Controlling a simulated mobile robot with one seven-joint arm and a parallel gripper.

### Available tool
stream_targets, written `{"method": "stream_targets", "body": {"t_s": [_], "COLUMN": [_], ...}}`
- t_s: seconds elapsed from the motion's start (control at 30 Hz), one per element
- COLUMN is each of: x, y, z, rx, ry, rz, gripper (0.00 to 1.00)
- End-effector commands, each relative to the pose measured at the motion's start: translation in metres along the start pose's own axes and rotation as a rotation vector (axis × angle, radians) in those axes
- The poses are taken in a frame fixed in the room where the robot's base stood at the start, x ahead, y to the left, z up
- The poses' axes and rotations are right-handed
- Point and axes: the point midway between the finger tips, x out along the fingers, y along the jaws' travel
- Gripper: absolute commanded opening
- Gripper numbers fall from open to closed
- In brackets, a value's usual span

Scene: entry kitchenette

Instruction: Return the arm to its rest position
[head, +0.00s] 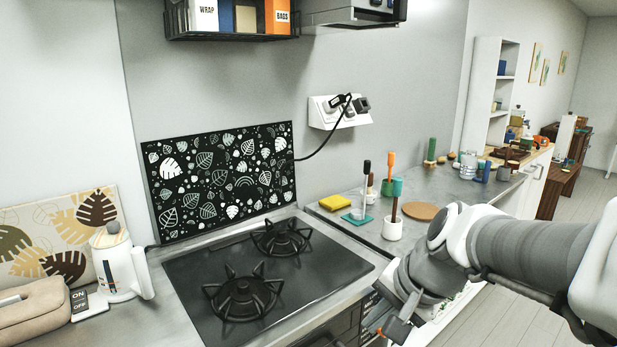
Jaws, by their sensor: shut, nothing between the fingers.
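My arm comes in from the right edge and reaches across the front of the counter. My gripper (398,328) is low in the head view, at the end of the grey wrist, in front of the counter edge and to the right of the gas hob (325,265). It is shut with nothing seen in it. It points downward, and its fingertips are small and hard to make out. It appears apart from the hob and the counter things.
A white kettle (117,265) is at left. A wall rack (230,30) hangs above. Open floor (480,318) lies at right.

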Motion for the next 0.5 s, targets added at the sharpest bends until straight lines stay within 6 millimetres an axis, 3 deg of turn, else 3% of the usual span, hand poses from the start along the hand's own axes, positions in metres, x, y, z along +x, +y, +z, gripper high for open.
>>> {"method": "stream_targets", "body": {"t_s": [0.03, 0.2, 0.5], "x": [-0.021, -0.066, -0.11], "y": [0.001, 0.021, 0.053], "z": [0.01, 0.034, 0.054], "rx": [-0.091, -0.378, -0.703], "ry": [0.023, 0.088, 0.17], "rz": [0.016, 0.094, 0.209], "gripper": [0.0, 0.0, 0.0]}}
